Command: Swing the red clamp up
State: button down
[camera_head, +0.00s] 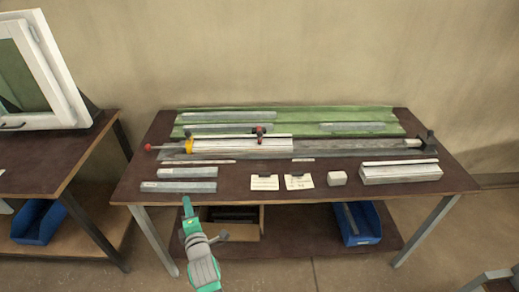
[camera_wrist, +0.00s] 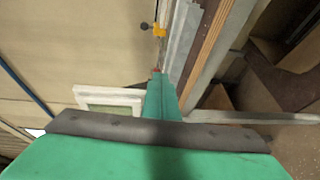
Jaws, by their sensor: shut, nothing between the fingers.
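The red clamp (camera_head: 260,130), small with dark parts, sits on the long profile fixture near the back middle of the bench. Whether its arm lies down or stands up is too small to tell. At the fixture's left end is a yellow block (camera_head: 189,146) with a rod and red knob (camera_head: 147,147). The yellow block also shows near the top of the wrist view (camera_wrist: 159,30). My green gripper (camera_head: 187,203) is shut and empty, in front of the bench's left front edge, apart from the clamp. In the wrist view its fingers (camera_wrist: 157,76) are together.
Grey bars (camera_head: 180,187) lie at the bench's left front. Two white cards (camera_head: 299,182), a small white block (camera_head: 337,178) and a large grey block (camera_head: 400,174) lie to the right. A green backing (camera_head: 300,115) lies behind. Blue bins (camera_head: 358,224) stand below. A framed window (camera_head: 45,70) stands left.

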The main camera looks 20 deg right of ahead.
aim_at(259, 144)
jog(key=w+d+n, duration=0.2)
jog(key=w+d+r+n, duration=0.1)
jog(key=w+d, duration=0.1)
jog(key=d, duration=0.1)
jog(key=w+d+r+n, duration=0.1)
jog(key=w+d+n, duration=0.1)
jog(key=shift+w+d+r+n+g+h, duration=0.1)
jog(key=shift+w+d+n+g+h, duration=0.05)
jog(key=shift+w+n+g+h, duration=0.2)
jog(key=w+d+n, duration=0.1)
jog(key=d, duration=0.1)
jog(key=w+d+n, duration=0.1)
jog(key=d, duration=0.1)
jog(key=w+d+n+h, duration=0.1)
jog(key=d, duration=0.1)
jog(key=shift+d+r+g, duration=0.1)
jog(key=shift+r+g, duration=0.2)
jog(key=shift+g, duration=0.05)
jog(key=d+n+h, duration=0.1)
jog(key=d, duration=0.4)
jog(key=w+d+n+g+h, duration=0.1)
jog(key=d+n, duration=0.1)
jog(key=d, duration=0.4)
jog(key=d+r+n+g+h, duration=0.1)
jog(key=d+n, duration=0.1)
jog(key=d, duration=0.3)
jog(key=shift+w+d+r+h, duration=0.1)
jog(key=shift+w+d+h, duration=0.05)
jog(key=shift+w+h, duration=0.2)
